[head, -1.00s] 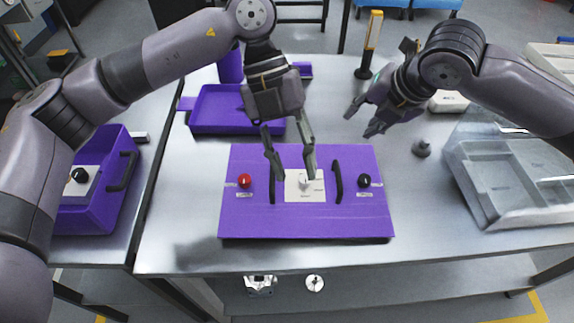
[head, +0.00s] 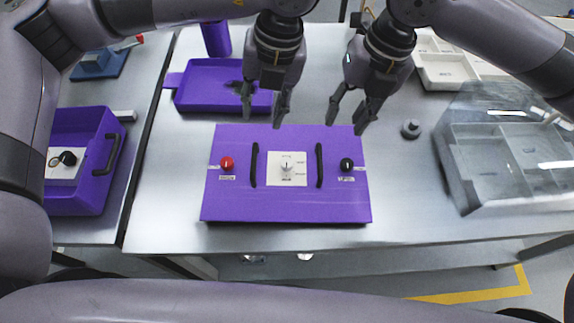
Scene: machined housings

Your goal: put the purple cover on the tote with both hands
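The purple cover (head: 235,202) is a flat panel on the metal table, with two upright black handles, a red knob, a black knob and a white plate in the middle. Whether anything is under it is hidden. My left gripper (head: 264,117) is open and empty, above the cover's back edge. My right gripper (head: 347,119) is open and empty, near the cover's back right corner. Neither visibly touches the cover. A purple open bin (head: 84,192) with a black handle stands at the left, and a shallow purple tray (head: 205,101) lies behind; which is the tote is unclear.
A clear-lidded grey divided box (head: 484,190) stands at the right. A purple cylinder (head: 215,38) and a white tray (head: 447,70) are at the back. The table in front of the cover is clear.

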